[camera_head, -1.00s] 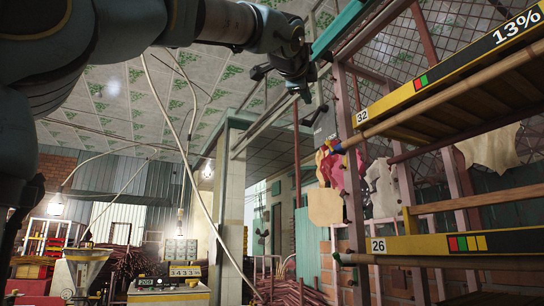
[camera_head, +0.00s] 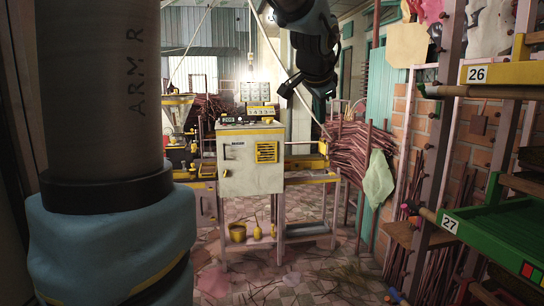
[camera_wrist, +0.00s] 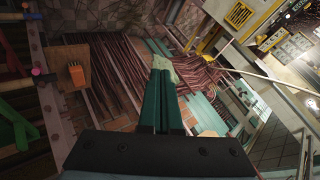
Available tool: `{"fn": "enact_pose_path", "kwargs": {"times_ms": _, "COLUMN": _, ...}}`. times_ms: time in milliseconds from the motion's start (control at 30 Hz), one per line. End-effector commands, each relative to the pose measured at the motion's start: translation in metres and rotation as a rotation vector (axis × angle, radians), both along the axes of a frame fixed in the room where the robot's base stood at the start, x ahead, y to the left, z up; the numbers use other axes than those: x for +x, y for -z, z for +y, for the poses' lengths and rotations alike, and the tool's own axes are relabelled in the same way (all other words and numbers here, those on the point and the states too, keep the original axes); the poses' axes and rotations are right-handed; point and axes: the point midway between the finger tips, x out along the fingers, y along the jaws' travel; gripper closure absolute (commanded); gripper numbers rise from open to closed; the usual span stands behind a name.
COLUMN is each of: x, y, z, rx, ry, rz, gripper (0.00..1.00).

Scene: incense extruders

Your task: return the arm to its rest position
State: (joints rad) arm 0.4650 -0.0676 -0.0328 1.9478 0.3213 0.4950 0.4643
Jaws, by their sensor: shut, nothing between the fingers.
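My gripper (camera_head: 322,85) hangs near the top middle of the head view, pointing down, with nothing under it but open air. In the wrist view its two green fingers (camera_wrist: 162,78) lie side by side, shut and empty. They point toward a bundle of thin dark sticks and a pale cloth, both well beyond the tips. A large upper link of my arm fills the left of the head view.
A pale machine cabinet (camera_head: 250,160) on a bench stands ahead. A stack of reddish sticks (camera_head: 350,148) with a pale green cloth (camera_head: 378,180) is behind it at right. A rack with a green tray (camera_head: 500,235) stands close at right. The floor between is open.

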Motion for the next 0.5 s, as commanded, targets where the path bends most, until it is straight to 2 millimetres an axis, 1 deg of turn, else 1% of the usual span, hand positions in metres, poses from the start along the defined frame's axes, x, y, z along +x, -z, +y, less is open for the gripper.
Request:
{"fn": "enact_pose_path", "kwargs": {"times_ms": 33, "x": -0.004, "y": 0.034, "z": 0.023, "rx": -0.022, "ry": -0.078, "rz": 0.078, "gripper": 1.00}}
{"fn": "enact_pose_path", "kwargs": {"times_ms": 67, "x": -0.008, "y": 0.052, "z": 0.034, "rx": -0.039, "ry": -0.125, "rz": 0.120, "gripper": 1.00}}
{"fn": "enact_pose_path", "kwargs": {"times_ms": 100, "x": -0.015, "y": 0.076, "z": 0.050, "rx": -0.061, "ry": -0.189, "rz": 0.177, "gripper": 1.00}}
{"fn": "enact_pose_path", "kwargs": {"times_ms": 167, "x": -0.029, "y": 0.111, "z": 0.073, "rx": -0.096, "ry": -0.291, "rz": 0.259, "gripper": 1.00}}
{"fn": "enact_pose_path", "kwargs": {"times_ms": 200, "x": -0.039, "y": 0.133, "z": 0.089, "rx": -0.119, "ry": -0.362, "rz": 0.313, "gripper": 1.00}}
{"fn": "enact_pose_path", "kwargs": {"times_ms": 267, "x": -0.059, "y": 0.165, "z": 0.111, "rx": -0.154, "ry": -0.473, "rz": 0.393, "gripper": 1.00}}
{"fn": "enact_pose_path", "kwargs": {"times_ms": 300, "x": -0.074, "y": 0.184, "z": 0.125, "rx": -0.176, "ry": -0.547, "rz": 0.443, "gripper": 1.00}}
{"fn": "enact_pose_path", "kwargs": {"times_ms": 367, "x": -0.096, "y": 0.209, "z": 0.144, "rx": -0.208, "ry": -0.655, "rz": 0.511, "gripper": 1.00}}
{"fn": "enact_pose_path", "kwargs": {"times_ms": 400, "x": -0.110, "y": 0.223, "z": 0.154, "rx": -0.226, "ry": -0.721, "rz": 0.550, "gripper": 1.00}}
{"fn": "enact_pose_path", "kwargs": {"times_ms": 500, "x": -0.143, "y": 0.250, "z": 0.173, "rx": -0.263, "ry": -0.861, "rz": 0.627, "gripper": 1.00}}
